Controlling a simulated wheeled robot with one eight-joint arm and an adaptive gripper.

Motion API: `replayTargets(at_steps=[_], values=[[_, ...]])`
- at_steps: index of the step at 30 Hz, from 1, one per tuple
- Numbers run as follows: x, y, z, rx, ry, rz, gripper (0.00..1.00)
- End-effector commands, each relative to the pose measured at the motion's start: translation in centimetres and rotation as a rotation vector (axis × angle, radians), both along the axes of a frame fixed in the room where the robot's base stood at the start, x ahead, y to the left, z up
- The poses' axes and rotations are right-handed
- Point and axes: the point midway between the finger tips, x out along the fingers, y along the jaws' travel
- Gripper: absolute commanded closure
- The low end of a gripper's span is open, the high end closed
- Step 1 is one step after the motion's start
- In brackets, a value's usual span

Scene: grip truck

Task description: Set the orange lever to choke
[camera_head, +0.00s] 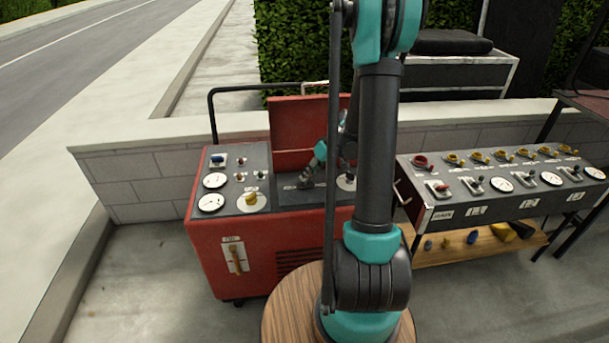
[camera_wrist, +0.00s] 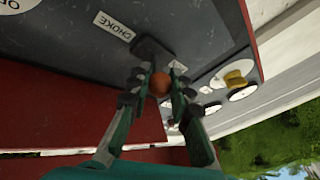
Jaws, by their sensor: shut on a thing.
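The orange lever knob (camera_wrist: 160,84) sits between the fingertips of my gripper (camera_wrist: 159,80) in the wrist view. The fingers are shut on it from both sides. A white label reading CHOKE (camera_wrist: 114,26) lies on the dark panel just beyond the lever's slot, up and to the left of the knob. Another white label, cut off, shows at the top left corner. In the head view my gripper (camera_head: 306,177) reaches down to the dark top panel of the red machine (camera_head: 236,262); my arm hides part of that panel, and the lever is too small to make out.
Gauges (camera_head: 210,202), a yellow knob (camera_head: 251,198) and small switches fill the machine's left panel. A red raised lid (camera_head: 295,122) stands behind the gripper. A second control console (camera_head: 490,180) with several yellow valves stands at the right. Paved ground is open at the left.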

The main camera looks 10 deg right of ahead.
Motion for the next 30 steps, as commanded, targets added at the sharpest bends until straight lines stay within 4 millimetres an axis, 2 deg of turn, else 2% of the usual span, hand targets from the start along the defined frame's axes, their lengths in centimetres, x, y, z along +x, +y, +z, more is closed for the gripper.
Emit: replayTargets(at_steps=[12,30], values=[[-0.1,-1.6,-0.6,0.271,-0.019,-0.002,1.00],[-0.2,-1.8,-0.8,0.348,-0.024,0.000,1.00]])
